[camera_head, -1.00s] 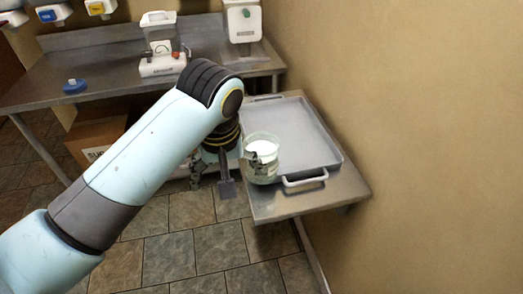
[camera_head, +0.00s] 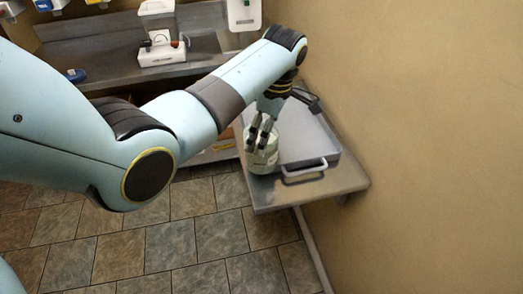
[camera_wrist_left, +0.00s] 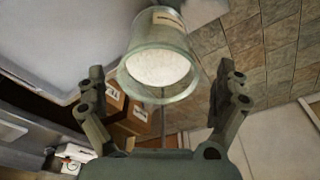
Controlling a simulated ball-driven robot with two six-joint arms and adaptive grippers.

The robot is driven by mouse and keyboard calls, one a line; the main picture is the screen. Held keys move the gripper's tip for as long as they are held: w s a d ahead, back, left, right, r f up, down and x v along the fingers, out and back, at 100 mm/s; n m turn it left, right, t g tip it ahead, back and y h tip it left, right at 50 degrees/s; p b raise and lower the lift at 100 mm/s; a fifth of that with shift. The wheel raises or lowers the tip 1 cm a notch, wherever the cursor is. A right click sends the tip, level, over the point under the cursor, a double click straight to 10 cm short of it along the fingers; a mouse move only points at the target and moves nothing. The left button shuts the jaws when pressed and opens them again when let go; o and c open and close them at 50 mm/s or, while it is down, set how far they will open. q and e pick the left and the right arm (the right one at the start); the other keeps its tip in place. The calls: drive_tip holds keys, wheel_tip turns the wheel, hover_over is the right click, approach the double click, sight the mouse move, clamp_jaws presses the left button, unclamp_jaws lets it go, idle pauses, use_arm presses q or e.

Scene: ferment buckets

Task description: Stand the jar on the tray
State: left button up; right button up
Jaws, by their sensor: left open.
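The jar (camera_head: 261,158) is a clear, greenish glass with white contents and a label. In the head view it stands at the left side of the small metal table, by the near left corner of the grey tray (camera_head: 329,153). My left gripper (camera_head: 263,132) is over the jar's top and hides part of it. In the left wrist view the jar (camera_wrist_left: 160,42) is ahead, between the open fingers of the left gripper (camera_wrist_left: 161,75), with gaps on both sides. The exact contact between jar and tray is hidden. My right gripper is not in view.
A wall (camera_head: 430,130) closes off the right side. A long metal counter holds a white device (camera_head: 162,50). Cardboard boxes (camera_wrist_left: 128,115) are below.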

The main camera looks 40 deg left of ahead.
use_arm(q)
drive_tip(key=f, duration=0.2)
drive_tip(key=a+f, duration=0.1)
drive_tip(key=f, duration=0.1)
drive_tip(key=shift+a+f, duration=0.1)
drive_tip(key=shift+f, duration=0.05)
drive_tip(key=c, duration=1.5)
